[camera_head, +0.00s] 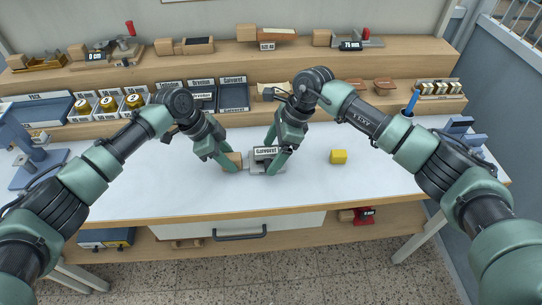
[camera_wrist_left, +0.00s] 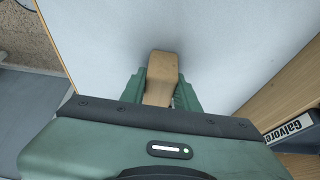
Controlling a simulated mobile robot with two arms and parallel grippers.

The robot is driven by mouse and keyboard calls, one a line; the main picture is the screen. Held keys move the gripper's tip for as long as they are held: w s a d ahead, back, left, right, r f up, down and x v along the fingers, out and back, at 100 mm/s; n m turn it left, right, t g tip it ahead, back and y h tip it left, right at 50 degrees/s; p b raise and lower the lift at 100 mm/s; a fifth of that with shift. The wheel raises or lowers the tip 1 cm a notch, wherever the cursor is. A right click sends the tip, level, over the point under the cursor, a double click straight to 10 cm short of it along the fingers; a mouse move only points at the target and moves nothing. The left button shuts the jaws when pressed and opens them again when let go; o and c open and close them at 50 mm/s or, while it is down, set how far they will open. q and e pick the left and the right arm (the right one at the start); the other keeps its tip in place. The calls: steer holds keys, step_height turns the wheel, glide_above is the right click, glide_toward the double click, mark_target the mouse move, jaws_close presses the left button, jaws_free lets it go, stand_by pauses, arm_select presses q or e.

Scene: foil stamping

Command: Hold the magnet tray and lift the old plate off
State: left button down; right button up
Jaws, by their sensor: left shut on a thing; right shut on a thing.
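My left gripper (camera_head: 226,163) is shut on a wooden block (camera_head: 235,158), a handle-like piece at the left end of a grey metal tray (camera_head: 256,169) on the white table. The left wrist view shows the wooden block (camera_wrist_left: 161,78) between the fingers of the left gripper (camera_wrist_left: 162,90). My right gripper (camera_head: 273,160) is shut on a plate with a white label (camera_head: 265,151) reading something like "Galvorst", at the tray. The fingers hide part of both, and I cannot tell whether the plate touches the tray.
Gold discs in trays (camera_head: 108,104) and dark labelled trays (camera_head: 233,95) line the low shelf behind. A blue-grey press (camera_head: 28,150) stands at far left. The front middle of the table (camera_head: 300,195) is clear.

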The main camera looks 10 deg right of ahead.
step_height(320, 180, up, 8)
steer(key=shift+r, duration=0.25)
arm_select(q)
steer(key=c, duration=1)
jaws_free()
steer(key=shift+o, duration=0.2)
steer(key=v, duration=1.2)
steer(key=shift+f, duration=0.1)
arm_select(e)
steer(key=shift+s+f, duration=0.1)
